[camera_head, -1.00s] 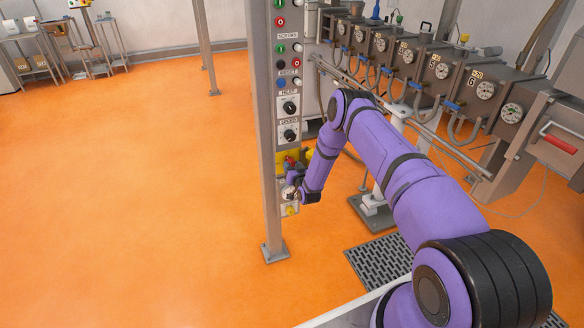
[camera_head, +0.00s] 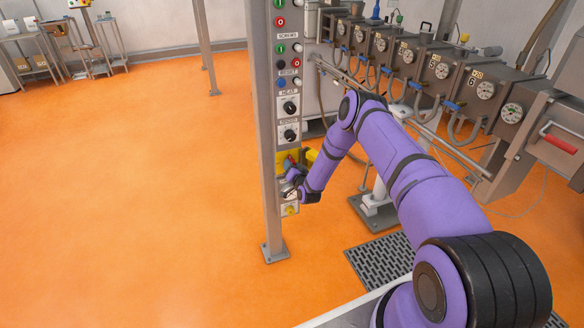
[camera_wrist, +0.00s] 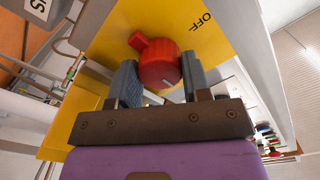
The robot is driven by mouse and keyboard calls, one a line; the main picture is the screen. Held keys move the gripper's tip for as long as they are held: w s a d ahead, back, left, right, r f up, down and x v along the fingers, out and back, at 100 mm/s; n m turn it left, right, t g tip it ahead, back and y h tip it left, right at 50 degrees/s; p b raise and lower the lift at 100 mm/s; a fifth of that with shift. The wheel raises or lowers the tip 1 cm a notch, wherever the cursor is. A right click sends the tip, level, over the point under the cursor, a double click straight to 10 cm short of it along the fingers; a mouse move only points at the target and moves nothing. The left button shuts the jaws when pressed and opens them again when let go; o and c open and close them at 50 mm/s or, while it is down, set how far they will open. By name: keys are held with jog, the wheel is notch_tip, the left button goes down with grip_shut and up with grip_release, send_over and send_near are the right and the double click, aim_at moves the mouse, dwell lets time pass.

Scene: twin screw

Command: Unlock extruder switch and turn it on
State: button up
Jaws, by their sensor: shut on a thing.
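The red rotary switch (camera_wrist: 156,62) sits on a yellow plate (camera_wrist: 212,45) marked OFF. In the wrist view it lies between the two grey fingers of my gripper (camera_wrist: 161,78), which is shut on it. Its pointed handle sticks out toward the upper left, away from the OFF mark. In the head view my gripper (camera_head: 292,180) is at the lower part of the control column, and the yellow plate (camera_head: 281,156) shows just above it. The fingertips are too small there to see clearly.
The control panel (camera_head: 289,110) above carries several buttons and two black knobs. A grey post (camera_head: 267,130) stands close to its left. Extruder barrels with gauges (camera_head: 440,75) and hoses run to the right. Open orange floor (camera_head: 150,200) lies to the left.

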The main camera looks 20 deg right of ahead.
jog(key=o, duration=0.9)
jog(key=shift+s, duration=0.1)
jog(key=s, duration=1)
jog(key=shift+s+a, duration=0.2)
jog(key=shift+s, duration=0.15)
